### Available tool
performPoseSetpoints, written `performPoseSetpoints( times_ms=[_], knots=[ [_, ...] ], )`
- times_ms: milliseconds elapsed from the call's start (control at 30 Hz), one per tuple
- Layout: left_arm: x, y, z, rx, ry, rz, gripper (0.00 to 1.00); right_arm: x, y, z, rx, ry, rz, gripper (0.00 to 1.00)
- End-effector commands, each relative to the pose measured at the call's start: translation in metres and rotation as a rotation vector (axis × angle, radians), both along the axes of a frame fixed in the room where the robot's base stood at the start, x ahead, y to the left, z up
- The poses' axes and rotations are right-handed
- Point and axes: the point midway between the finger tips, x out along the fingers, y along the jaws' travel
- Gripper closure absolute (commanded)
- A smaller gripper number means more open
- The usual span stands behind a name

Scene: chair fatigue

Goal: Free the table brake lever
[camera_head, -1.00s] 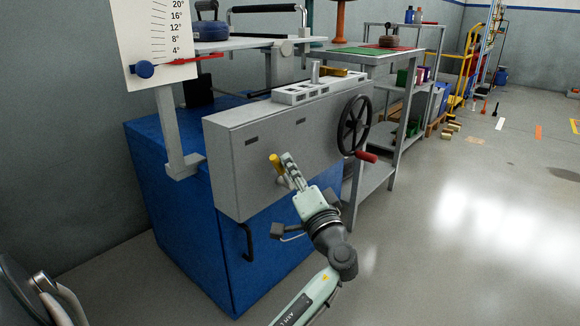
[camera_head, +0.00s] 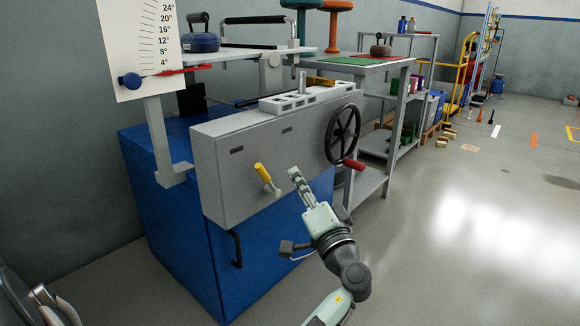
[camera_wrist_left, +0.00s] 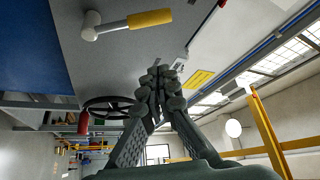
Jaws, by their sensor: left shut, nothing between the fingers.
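The brake lever (camera_head: 265,177) has a yellow grip on a grey stem and sticks out from the front of the grey machine housing (camera_head: 225,178), its grip tilted up to the left. In the left wrist view the lever (camera_wrist_left: 130,22) shows at the upper left with its yellow grip pointing right. My left gripper (camera_head: 294,173) is shut and empty, in front of the housing and a little right of the lever, apart from it. The closed fingers (camera_wrist_left: 160,88) fill the middle of the left wrist view. My right gripper is not in view.
A black handwheel (camera_head: 343,134) with a red handle (camera_head: 353,164) sits right of my left gripper. The blue cabinet (camera_head: 160,210) stands below the housing. A grey shelf table (camera_head: 372,180) stands behind to the right. Open floor (camera_head: 470,230) lies at the right.

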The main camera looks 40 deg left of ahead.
Motion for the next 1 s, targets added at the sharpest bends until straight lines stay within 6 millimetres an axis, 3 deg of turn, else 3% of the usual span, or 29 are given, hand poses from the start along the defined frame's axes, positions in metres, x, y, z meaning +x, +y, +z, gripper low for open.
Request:
performPoseSetpoints(
  times_ms=[100, 300, 867, 1000],
  knots=[
    [-0.010, -0.017, -0.006, -0.003, 0.001, -0.002, 1.00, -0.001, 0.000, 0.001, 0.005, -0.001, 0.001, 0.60],
    [-0.019, -0.031, -0.009, -0.002, -0.001, -0.001, 1.00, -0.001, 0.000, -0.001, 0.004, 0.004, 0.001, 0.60],
    [-0.020, -0.032, -0.010, -0.001, -0.002, -0.001, 1.00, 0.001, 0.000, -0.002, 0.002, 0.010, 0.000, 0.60],
    [-0.007, -0.040, -0.014, -0.021, 0.015, -0.088, 1.00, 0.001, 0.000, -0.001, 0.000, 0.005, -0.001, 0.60]
  ],
)
